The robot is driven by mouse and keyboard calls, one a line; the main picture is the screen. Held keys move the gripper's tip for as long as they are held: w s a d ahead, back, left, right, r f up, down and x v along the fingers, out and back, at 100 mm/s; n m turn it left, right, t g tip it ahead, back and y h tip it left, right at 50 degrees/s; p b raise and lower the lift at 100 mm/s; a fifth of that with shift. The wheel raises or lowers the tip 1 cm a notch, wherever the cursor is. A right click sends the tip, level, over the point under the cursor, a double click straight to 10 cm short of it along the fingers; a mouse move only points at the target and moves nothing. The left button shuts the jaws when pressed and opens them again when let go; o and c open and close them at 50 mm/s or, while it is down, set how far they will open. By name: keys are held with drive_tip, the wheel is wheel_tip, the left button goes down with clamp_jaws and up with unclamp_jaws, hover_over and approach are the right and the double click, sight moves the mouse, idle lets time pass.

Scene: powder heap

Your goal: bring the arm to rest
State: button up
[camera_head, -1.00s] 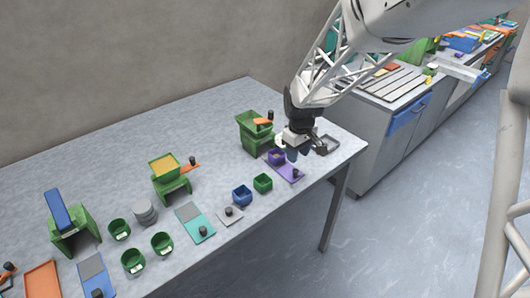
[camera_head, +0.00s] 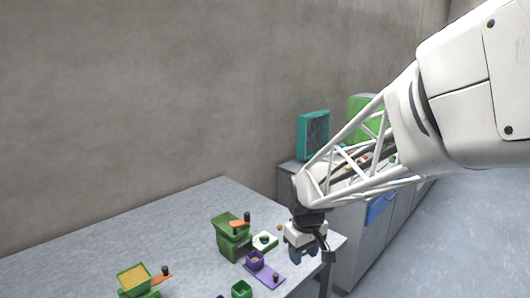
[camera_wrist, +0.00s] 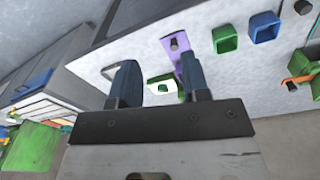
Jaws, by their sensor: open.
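My gripper (camera_head: 302,254) is over the right end of the grey table (camera_head: 60,262) in the head view, pointing down. In the wrist view its two dark fingers (camera_wrist: 160,85) are apart, with nothing held between them. Beyond them lie a purple board (camera_wrist: 186,62) and a white-and-green piece (camera_wrist: 164,86) on the tabletop. The fingertips are partly hard to make out in the head view.
A green stand (camera_head: 232,238) with an orange handle is left of my gripper. A green cup (camera_head: 241,290) and a powder-filled green hopper (camera_head: 134,280) are nearer the front. A counter with a blue drawer (camera_head: 380,209) stands behind right. Floor at the right is clear.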

drive_tip(key=s+d+r+m, duration=0.2)
drive_tip(key=s+d, duration=0.1)
drive_tip(key=s, duration=0.4)
drive_tip(key=s+d+r+m+t, duration=0.1)
drive_tip(key=s+d+r+m, duration=0.1)
drive_tip(key=s, duration=0.6)
drive_tip(key=s+d+r+m, duration=0.2)
drive_tip(key=s+d+r, duration=0.1)
drive_tip(key=s, duration=0.5)
drive_tip(key=shift+s+d+r+t, duration=0.2)
drive_tip(key=shift+d+r+t, duration=0.05)
drive_tip(key=shift+d+t, duration=0.15)
